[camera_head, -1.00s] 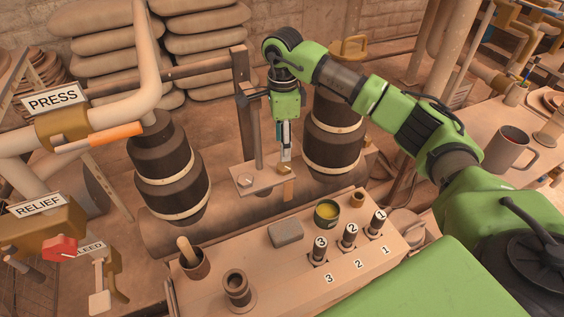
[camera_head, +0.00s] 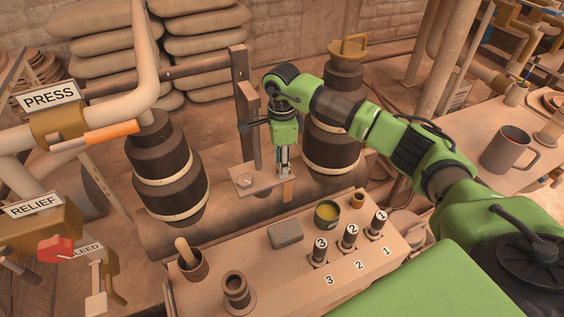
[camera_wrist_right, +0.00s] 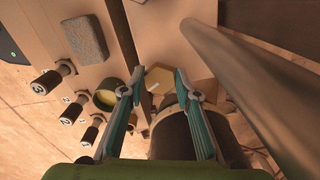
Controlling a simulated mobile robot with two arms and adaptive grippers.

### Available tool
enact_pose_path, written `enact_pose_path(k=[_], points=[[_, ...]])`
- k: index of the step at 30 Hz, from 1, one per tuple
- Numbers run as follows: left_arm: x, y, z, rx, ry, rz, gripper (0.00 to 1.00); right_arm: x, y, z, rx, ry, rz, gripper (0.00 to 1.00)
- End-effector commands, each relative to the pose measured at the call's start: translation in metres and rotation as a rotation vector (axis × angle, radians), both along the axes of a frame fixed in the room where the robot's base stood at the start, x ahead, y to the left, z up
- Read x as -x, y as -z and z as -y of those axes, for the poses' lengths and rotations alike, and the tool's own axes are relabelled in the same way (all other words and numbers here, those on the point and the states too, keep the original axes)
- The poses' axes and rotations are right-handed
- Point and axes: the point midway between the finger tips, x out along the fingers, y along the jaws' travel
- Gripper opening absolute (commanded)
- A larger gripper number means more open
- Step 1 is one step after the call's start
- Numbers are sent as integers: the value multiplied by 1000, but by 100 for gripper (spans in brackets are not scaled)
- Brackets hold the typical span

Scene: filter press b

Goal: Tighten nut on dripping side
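The press plate (camera_head: 262,181) carries a hex nut (camera_head: 243,181) on its left side, with nothing gripping it. A second, brass-coloured hex nut (camera_wrist_right: 159,78) on the right side lies between the fingertips of my right gripper (camera_wrist_right: 159,73) in the wrist view. The fingers stand apart on either side of it, and I cannot tell whether they touch it. In the head view my right gripper (camera_head: 284,170) points down at the plate's right side and hides this nut. An orange-tan strip (camera_head: 288,190) shows below the plate's right edge. My left gripper is not in view.
An upright post (camera_head: 254,130) stands beside the gripper, with dark barrels (camera_head: 168,180) on both sides. The bench (camera_head: 300,275) in front holds a grey block (camera_head: 285,235), a yellow-filled tin (camera_head: 327,212) and pieces numbered 1 to 3. Valves and pipes stand at left.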

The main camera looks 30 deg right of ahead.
Motion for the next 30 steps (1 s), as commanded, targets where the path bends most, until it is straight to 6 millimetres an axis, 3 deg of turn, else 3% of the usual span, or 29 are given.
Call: enact_pose_path(k=[11,30], points=[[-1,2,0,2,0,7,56,0,-1,0,-1,53,0,8],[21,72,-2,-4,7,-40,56,-3,-2,1,-1,461,1,8]])
